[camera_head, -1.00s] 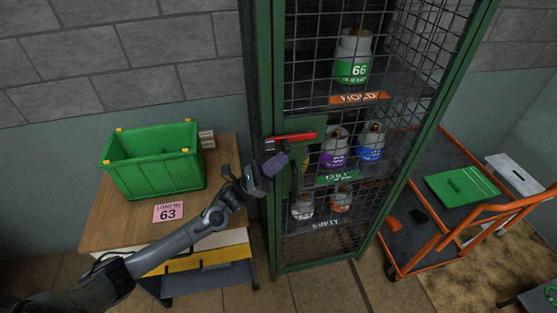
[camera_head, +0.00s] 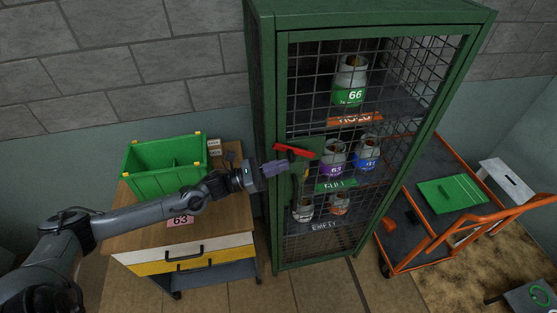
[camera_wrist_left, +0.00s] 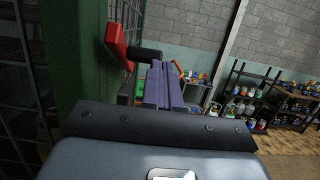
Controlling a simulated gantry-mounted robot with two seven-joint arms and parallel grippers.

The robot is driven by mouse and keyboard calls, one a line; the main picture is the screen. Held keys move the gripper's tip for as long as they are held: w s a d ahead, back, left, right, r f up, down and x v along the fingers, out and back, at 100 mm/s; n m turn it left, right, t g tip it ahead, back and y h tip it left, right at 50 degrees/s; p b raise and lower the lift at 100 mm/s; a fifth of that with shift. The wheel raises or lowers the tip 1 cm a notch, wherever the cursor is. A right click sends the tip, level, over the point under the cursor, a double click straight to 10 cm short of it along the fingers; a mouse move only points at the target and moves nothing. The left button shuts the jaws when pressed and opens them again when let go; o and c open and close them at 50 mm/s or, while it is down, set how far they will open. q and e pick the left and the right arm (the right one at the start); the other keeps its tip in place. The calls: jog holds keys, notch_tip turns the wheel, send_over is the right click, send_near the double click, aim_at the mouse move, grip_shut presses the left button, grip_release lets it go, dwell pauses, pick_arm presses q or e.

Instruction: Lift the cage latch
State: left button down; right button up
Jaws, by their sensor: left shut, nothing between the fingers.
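The cage latch (camera_head: 294,151) is a red bar on the left post of the green cage's door (camera_head: 284,95). It slopes down to the right in the head view. In the left wrist view the red latch (camera_wrist_left: 116,42) is at the upper left, with a dark peg beside it. My left gripper (camera_head: 277,167) has purple fingers, shut and empty, just below the left part of the latch. In the wrist view its fingers (camera_wrist_left: 160,86) point toward the dark peg; I cannot tell whether they touch it.
Gas cylinders stand on the cage's shelves behind wire mesh. An orange trolley (camera_head: 425,258) stands at the right. Shelves of cylinders (camera_wrist_left: 245,95) show in the wrist view.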

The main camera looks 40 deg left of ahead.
pick_arm(q)
jog(key=shift+w+d+r+g+p, duration=0.1)
jog(key=shift+r+g+p, duration=0.4)
jog(key=shift+r, duration=0.35)
jog(key=shift+w+d+r+g+y+p, duration=0.2)
jog(key=shift+r+g+y+p, duration=0.25)
jog(key=shift+y, duration=0.25)
jog(key=shift+w+d+r, duration=0.2)
jog(key=shift+w+r, duration=0.15)
jog(key=shift+r, duration=0.15)
pick_arm(e)
jog(key=shift+r, duration=1.5)
pick_arm(q)
jog(key=shift+r, duration=0.1)
